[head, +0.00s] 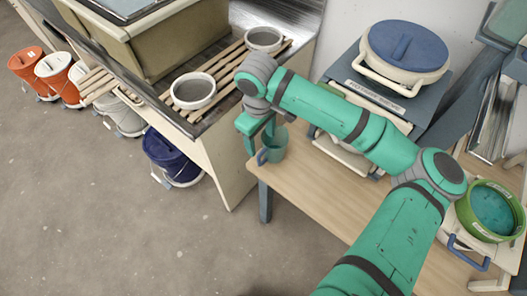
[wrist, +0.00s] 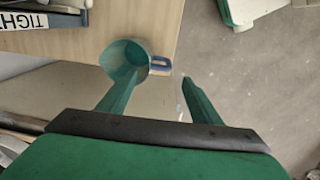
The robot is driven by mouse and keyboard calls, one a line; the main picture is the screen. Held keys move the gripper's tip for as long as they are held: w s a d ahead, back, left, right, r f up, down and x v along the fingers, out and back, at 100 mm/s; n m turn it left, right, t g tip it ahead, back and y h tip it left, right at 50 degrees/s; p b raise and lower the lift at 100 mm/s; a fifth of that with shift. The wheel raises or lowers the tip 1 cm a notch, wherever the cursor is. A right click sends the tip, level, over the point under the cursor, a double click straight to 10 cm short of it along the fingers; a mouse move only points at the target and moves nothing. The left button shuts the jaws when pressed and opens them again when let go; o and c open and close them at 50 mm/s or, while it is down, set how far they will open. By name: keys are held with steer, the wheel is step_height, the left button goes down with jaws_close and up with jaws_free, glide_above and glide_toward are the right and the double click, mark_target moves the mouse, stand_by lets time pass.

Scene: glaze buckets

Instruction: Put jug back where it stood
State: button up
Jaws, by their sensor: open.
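The jug (head: 274,146) is a small teal cup with a blue handle (head: 262,157). It stands upright at the left corner of the wooden table (head: 310,203), with the handle towards the edge. In the wrist view the jug (wrist: 122,58) shows its open mouth, and its blue handle (wrist: 160,68) is at the table's edge. My gripper (wrist: 161,79) is open, its two fingers apart on either side of the handle. I cannot tell whether a finger touches the jug. In the head view my gripper (head: 258,138) is partly hidden by my wrist.
A scale-like stand holds a blue-lidded white bucket (head: 405,50) behind my arm. A green bucket of teal glaze (head: 491,210) is at the right. Two grey bowls (head: 193,91) sit on slats at the sink. Lidded buckets (head: 172,160) stand on the floor at left.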

steer(key=a+r+t+y, duration=0.2)
steer(key=a+y, duration=0.6)
steer(key=a, duration=1.2)
steer(key=w+a+r+m+t+y, duration=0.2)
steer(key=a+r+m+t+y, duration=0.35)
steer(key=a+r+t, duration=0.2)
steer(key=s+d+f+m+t+h, duration=0.7)
steer(key=s+d+f+m+h, duration=0.4)
steer(key=d+f, duration=0.55)
steer(key=s+d+n, duration=0.2)
steer(key=s+d, duration=0.2)
steer(key=s, duration=0.4)
steer(key=s+d+f+n+g+h, duration=0.1)
steer(key=s+d, duration=0.4)
steer(key=s, duration=0.2)
steer(key=s+d+f+n+h, duration=0.1)
steer(key=s+d+n, duration=0.1)
steer(key=s+d, duration=0.3)
steer(key=s, duration=0.3)
steer(key=shift+s+d+n+g, duration=0.2)
steer(key=shift+s+n+g, duration=0.15)
